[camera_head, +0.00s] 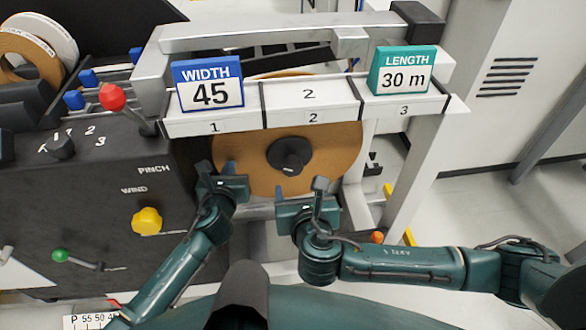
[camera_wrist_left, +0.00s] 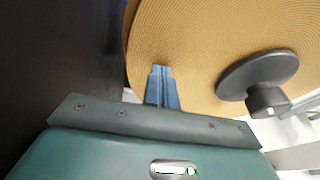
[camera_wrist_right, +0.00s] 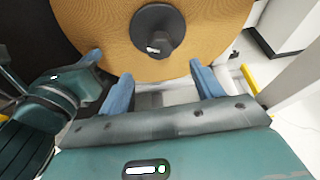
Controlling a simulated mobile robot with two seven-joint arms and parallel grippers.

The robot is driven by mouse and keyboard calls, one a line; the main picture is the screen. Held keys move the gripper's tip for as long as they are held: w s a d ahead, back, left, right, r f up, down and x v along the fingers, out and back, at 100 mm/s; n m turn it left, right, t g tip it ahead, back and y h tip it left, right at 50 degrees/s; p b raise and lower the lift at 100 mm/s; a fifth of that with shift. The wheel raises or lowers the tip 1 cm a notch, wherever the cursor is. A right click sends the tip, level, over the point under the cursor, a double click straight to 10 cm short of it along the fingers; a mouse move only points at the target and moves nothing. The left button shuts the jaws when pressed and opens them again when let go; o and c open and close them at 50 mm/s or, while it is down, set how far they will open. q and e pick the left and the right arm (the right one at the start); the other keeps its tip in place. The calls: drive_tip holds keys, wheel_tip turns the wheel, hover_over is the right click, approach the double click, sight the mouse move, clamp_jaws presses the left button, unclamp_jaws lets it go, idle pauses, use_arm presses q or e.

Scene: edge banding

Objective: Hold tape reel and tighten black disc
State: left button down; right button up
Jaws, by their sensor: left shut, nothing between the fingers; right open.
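The tape reel (camera_head: 335,160) is a large tan disc standing upright below the white shelf. The black disc (camera_head: 290,155) with a protruding knob sits at its centre; it also shows in the left wrist view (camera_wrist_left: 258,75) and the right wrist view (camera_wrist_right: 157,30). My left gripper (camera_head: 230,168) is shut at the reel's left side, its blue fingertips (camera_wrist_left: 162,72) close in front of the reel face with nothing between them; contact cannot be told. My right gripper (camera_head: 306,188) is open and empty below the black disc, its blue fingers (camera_wrist_right: 160,80) spread wide near the reel's lower edge.
A black panel (camera_head: 90,180) with a red-knobbed lever (camera_head: 112,97), yellow knob (camera_head: 146,221) and green-knobbed lever (camera_head: 62,256) stands left. The shelf above carries a WIDTH 45 sign (camera_head: 209,84) and a LENGTH 30 m sign (camera_head: 403,70). Open floor lies right.

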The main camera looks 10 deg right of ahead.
sight(293, 169)
drive_tip(key=x, duration=1)
drive_tip(key=shift+w+f, duration=0.1)
drive_tip(key=shift+w, duration=0.1)
drive_tip(key=shift+c, duration=0.5)
drive_tip(key=c, duration=0.9)
